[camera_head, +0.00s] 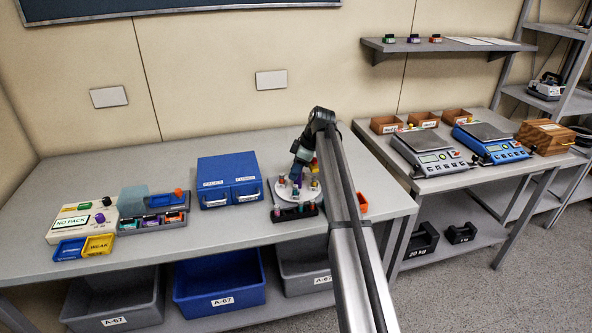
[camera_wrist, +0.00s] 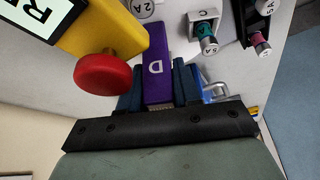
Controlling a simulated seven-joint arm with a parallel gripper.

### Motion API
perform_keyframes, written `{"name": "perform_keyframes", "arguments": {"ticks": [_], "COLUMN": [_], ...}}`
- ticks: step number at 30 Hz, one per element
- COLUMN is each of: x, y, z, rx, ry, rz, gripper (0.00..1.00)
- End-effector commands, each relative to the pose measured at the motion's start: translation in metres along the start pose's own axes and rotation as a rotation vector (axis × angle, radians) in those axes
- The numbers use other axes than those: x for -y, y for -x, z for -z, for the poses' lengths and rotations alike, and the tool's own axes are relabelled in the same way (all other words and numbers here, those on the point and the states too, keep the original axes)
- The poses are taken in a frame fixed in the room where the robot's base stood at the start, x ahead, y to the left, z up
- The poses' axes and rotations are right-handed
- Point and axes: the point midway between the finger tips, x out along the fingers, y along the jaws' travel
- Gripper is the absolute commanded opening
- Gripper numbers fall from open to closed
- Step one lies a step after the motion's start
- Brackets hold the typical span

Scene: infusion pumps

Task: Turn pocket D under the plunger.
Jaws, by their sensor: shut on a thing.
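In the wrist view my gripper (camera_wrist: 158,84) is shut on the purple block marked D (camera_wrist: 155,62), with one dark blue finger on each side of it. A white pocket marked C (camera_wrist: 203,17) with a small vial in it is right of the block. In the head view my gripper (camera_head: 301,158) is over the round white turntable (camera_head: 283,193), and my arm hides part of it. A yellow body (camera_wrist: 108,28) with a red knob (camera_wrist: 104,76) is left of the block in the wrist view. I cannot tell which part is the plunger.
A dark rack (camera_head: 294,213) with several vials stands in front of the turntable. Further left are a pack tester (camera_head: 85,221) and a grey tray (camera_head: 152,222).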

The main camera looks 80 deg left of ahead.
Motion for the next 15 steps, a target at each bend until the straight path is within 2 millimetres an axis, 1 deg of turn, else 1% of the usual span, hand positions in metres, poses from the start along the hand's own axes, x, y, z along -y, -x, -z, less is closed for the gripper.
{"name": "perform_keyframes", "arguments": {"ticks": [15], "x": [0.0004], "y": [0.0006], "z": [-0.0001], "rx": [0.0], "ry": [0.232], "rz": [0.096], "gripper": [0.0]}}
